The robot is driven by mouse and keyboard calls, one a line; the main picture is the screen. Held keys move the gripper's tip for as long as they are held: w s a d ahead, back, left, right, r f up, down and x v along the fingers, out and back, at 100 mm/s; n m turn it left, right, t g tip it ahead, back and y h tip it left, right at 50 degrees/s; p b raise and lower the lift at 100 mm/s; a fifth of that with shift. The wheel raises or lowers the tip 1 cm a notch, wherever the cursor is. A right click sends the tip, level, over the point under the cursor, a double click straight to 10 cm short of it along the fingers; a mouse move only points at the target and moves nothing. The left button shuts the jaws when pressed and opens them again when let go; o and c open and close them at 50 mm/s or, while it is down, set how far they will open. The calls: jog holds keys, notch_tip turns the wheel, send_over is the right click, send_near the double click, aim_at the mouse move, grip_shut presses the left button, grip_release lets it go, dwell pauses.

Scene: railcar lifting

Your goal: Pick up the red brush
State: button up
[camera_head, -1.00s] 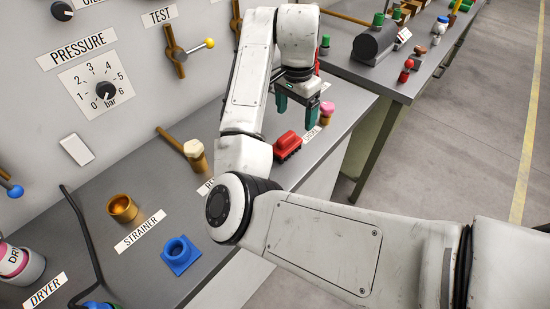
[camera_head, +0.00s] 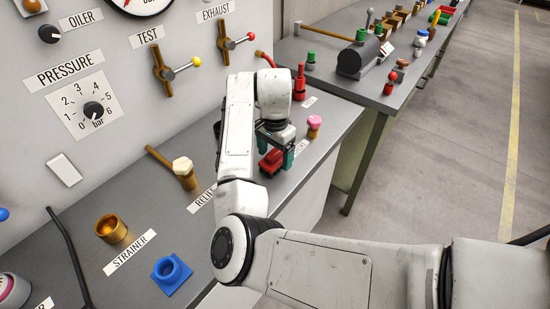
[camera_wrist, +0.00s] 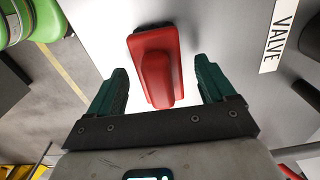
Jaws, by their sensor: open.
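In the wrist view my gripper (camera_wrist: 165,88) is open, with a gap between each finger and the brush.
A pink-topped fitting (camera_head: 314,126) stands just right of the brush. A red bottle-shaped part (camera_head: 299,82) stands behind it. A brass valve with a cream knob (camera_head: 184,172), a brass strainer cup (camera_head: 111,229) and a blue fitting (camera_head: 171,274) stand on the left.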

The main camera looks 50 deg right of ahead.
jog(key=shift+f, duration=0.55)
jog(key=c, duration=1.2)
